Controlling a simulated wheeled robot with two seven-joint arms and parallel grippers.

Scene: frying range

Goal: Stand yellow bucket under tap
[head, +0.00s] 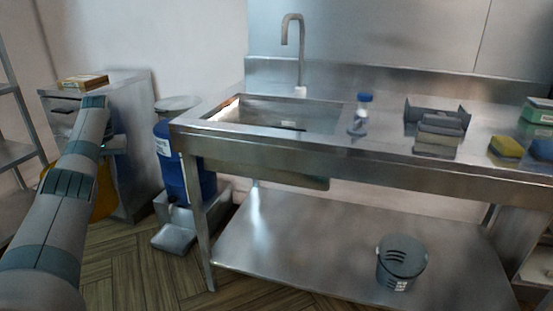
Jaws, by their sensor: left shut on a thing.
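The yellow bucket (103,203) is at the left, largely hidden behind my left forearm. Only parts of its yellow side show on either side of the arm. My left gripper (117,145) is above the bucket, mostly hidden by my own arm, and is shut on it. Its fingertips and the exact grip cannot be made out. The tap (293,50) is a tall grey curved spout behind the sink (285,116), at the back of the steel counter. The bucket is well to the left of the sink and lower than it. My right gripper is not in view.
A blue barrel (178,165) stands between bucket and counter, by a pedal bin-like grey base (175,237). A soap bottle (362,108), a grey rack (437,117) and sponges (505,148) are on the counter (345,147).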

